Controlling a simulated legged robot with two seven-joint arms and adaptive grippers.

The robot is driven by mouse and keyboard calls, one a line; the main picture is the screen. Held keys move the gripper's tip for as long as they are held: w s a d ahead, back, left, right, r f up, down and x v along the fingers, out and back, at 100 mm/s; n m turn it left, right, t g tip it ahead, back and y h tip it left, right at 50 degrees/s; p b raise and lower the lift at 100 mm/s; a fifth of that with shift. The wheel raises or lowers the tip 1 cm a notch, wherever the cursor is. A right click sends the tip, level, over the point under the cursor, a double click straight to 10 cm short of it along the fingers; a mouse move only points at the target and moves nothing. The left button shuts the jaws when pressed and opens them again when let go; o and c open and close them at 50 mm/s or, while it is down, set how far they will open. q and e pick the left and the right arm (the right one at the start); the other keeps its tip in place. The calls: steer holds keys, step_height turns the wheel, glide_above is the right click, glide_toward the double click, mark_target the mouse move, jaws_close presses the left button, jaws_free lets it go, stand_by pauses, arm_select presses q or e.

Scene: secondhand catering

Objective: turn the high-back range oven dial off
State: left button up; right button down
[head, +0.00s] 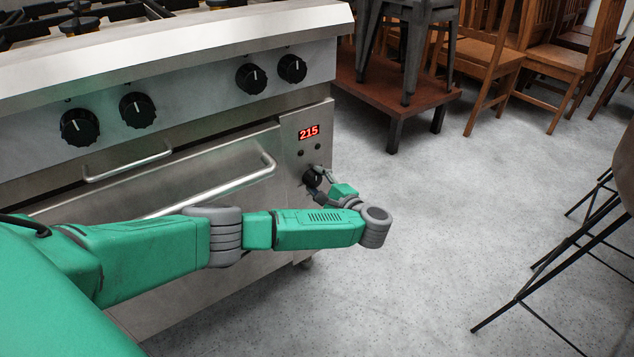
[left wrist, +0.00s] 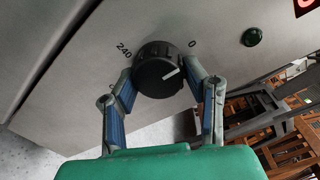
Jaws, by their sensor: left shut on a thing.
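The oven dial (head: 312,178) is a black round knob on the right end of the steel range front (head: 215,110), under a red display (head: 309,132) that reads 215. In the left wrist view the dial (left wrist: 158,68) has a white pointer line towards its right side. Marks 240 and 0 show on the panel around it; another mark is partly hidden. My left gripper (left wrist: 161,88) is shut on the dial, one finger on each side of it. In the head view my left gripper (head: 322,180) reaches the dial from the right. My right gripper is not in view.
Several black burner knobs (head: 137,110) line the upper panel, above the oven door handle (head: 220,187). Stacked wooden chairs (head: 480,70) and a low brown table (head: 400,95) stand behind. Stools (head: 575,240) stand at right. The grey floor (head: 440,210) between is clear.

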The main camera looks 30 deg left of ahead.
arm_select(q)
steer(key=shift+d+f, duration=0.1)
steer(key=o, duration=1.1)
steer(key=shift+w, duration=0.1)
steer(key=shift+o, duration=0.2)
steer(key=shift+d, duration=0.1)
steer(key=v, duration=1.1)
steer(key=shift+d, duration=0.3)
